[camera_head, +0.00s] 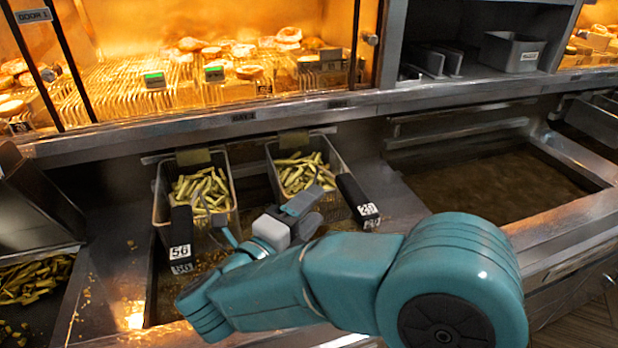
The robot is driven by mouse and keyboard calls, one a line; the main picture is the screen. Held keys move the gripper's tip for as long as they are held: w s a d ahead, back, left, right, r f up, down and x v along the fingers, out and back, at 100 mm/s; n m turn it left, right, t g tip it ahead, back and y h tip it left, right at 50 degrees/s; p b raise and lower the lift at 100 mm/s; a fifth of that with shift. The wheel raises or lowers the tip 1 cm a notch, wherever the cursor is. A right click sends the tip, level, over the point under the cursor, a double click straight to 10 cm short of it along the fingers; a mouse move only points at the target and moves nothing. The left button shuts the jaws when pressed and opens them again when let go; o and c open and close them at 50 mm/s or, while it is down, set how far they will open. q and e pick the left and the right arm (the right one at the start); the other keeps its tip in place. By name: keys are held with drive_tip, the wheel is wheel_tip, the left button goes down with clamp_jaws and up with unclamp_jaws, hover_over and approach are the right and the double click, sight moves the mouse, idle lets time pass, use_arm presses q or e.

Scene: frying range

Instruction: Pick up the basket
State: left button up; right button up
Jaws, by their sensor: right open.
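Two wire fry baskets holding cut fries sit side by side in the fryer well. The left basket (160,200) has a black handle (180,228) marked 56. The right basket (335,160) has a black handle (356,196) marked 20. My right gripper (301,213) is open and empty, in front of the right basket and left of its handle. It overlaps the basket's near end in the picture, and I cannot tell whether they touch. My right arm hides part of the well's front. My left gripper is out of view.
An oil vat (480,190) without a basket lies at the right. A lit warming cabinet (215,75) with food on racks stands behind the counter ledge (190,126). A grey bin (513,52) is on the shelf. Loose fries (35,280) lie at the lower left.

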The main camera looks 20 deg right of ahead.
sight(339, 186)
drive_tip(key=p+x, duration=0.1)
drive_tip(key=x, duration=0.3)
drive_tip(key=shift+d+r+p, duration=0.15)
drive_tip(key=shift+d+p, duration=0.15)
drive_tip(key=shift+d, duration=0.05)
drive_tip(key=shift+w+d, duration=0.1)
drive_tip(key=shift+d, duration=0.25)
drive_tip(key=p+x, duration=0.2)
drive_tip(key=x, duration=0.3)
drive_tip(key=shift+d+f+p, duration=0.25)
drive_tip(key=shift+d+p, duration=0.05)
drive_tip(key=shift+p, duration=0.1)
drive_tip(key=shift+w+a, duration=0.1)
drive_tip(key=shift+a, duration=0.1)
drive_tip(key=shift+d, duration=0.1)
clamp_jaws()
drive_tip(key=shift+r, duration=0.1)
